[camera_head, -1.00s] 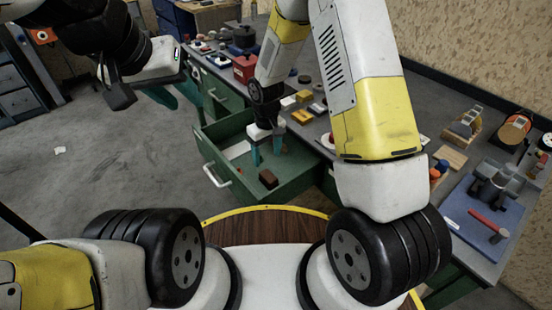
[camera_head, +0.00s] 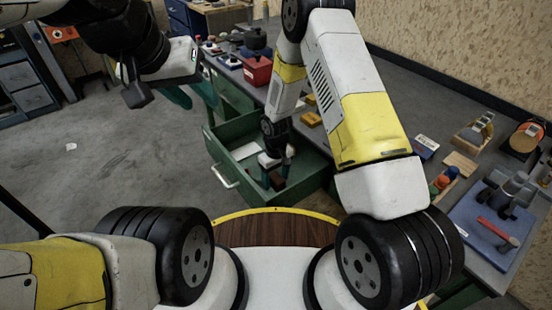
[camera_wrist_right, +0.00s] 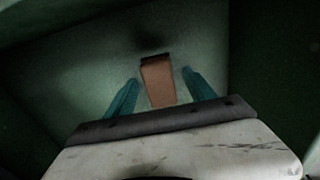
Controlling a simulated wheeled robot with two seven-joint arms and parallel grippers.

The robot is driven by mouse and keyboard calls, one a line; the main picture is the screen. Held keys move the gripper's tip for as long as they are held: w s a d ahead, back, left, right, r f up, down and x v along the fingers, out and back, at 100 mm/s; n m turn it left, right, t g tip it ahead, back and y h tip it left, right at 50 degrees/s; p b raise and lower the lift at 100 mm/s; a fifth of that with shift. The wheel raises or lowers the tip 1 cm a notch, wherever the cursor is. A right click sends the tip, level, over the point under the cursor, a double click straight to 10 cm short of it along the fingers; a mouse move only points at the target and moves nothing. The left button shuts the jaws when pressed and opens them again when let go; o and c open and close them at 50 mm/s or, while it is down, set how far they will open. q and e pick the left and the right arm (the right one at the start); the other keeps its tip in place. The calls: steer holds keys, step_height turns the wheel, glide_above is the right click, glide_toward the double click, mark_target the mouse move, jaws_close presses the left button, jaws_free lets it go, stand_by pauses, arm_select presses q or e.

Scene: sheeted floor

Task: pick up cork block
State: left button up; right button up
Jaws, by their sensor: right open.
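The cork block (camera_wrist_right: 158,84), a small brown block with a dark far end, lies on the floor of the open green drawer. In the head view the block (camera_head: 277,181) is partly hidden by my right gripper (camera_head: 278,170), which is down inside the drawer. In the right wrist view my right gripper (camera_wrist_right: 160,80) is open, with one teal finger on each side of the block and a gap on both sides. My left gripper (camera_head: 192,95) is off to the left above the grey floor, its teal fingers apart and nothing seen between them.
The green drawer's walls (camera_head: 240,186) enclose my right gripper. The workbench (camera_head: 405,92) behind carries a red box (camera_head: 257,70), yellow blocks and a blue tray (camera_head: 470,222) with a red-handled hammer. Open floor (camera_head: 100,165) lies to the left.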

mark_target(276, 177)
steer(key=shift+c, duration=0.2)
jaws_close()
steer(key=shift+r, duration=0.1)
step_height(276, 177, up, 10)
steer(key=shift+f, duration=0.1)
stand_by(0.3)
